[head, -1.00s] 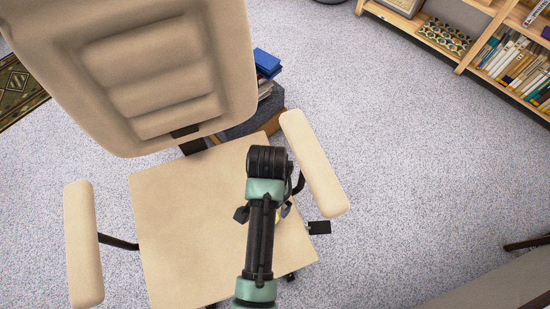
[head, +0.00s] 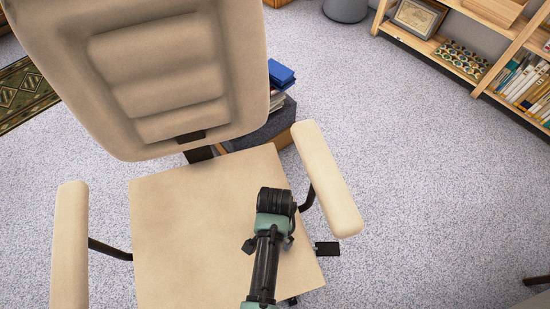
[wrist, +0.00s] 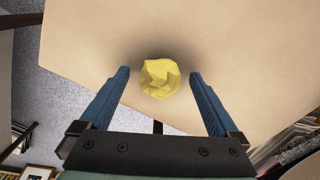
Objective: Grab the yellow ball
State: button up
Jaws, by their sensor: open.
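The yellow ball (wrist: 160,78) is a faceted, crumpled-looking lump on the beige chair seat (head: 190,210). In the wrist view it lies at the middle, between and slightly beyond the blue fingertips of my gripper (wrist: 158,75). The fingers are open, one on each side of the ball, with a gap on both sides. In the head view my arm (head: 268,240) is over the right part of the seat and hides the ball; the fingers are mostly hidden there too.
The chair's tall backrest (head: 170,75) rises behind the seat. Armrests stand at the left (head: 70,245) and right (head: 327,178), the right one close to my arm. A box with blue books (head: 281,73) is behind the chair. A bookshelf (head: 480,85) stands at the back right; carpet between is clear.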

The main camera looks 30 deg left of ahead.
jog(key=shift+f, duration=0.2)
jog(key=c, duration=1.4)
jog(key=shift+r, duration=0.15)
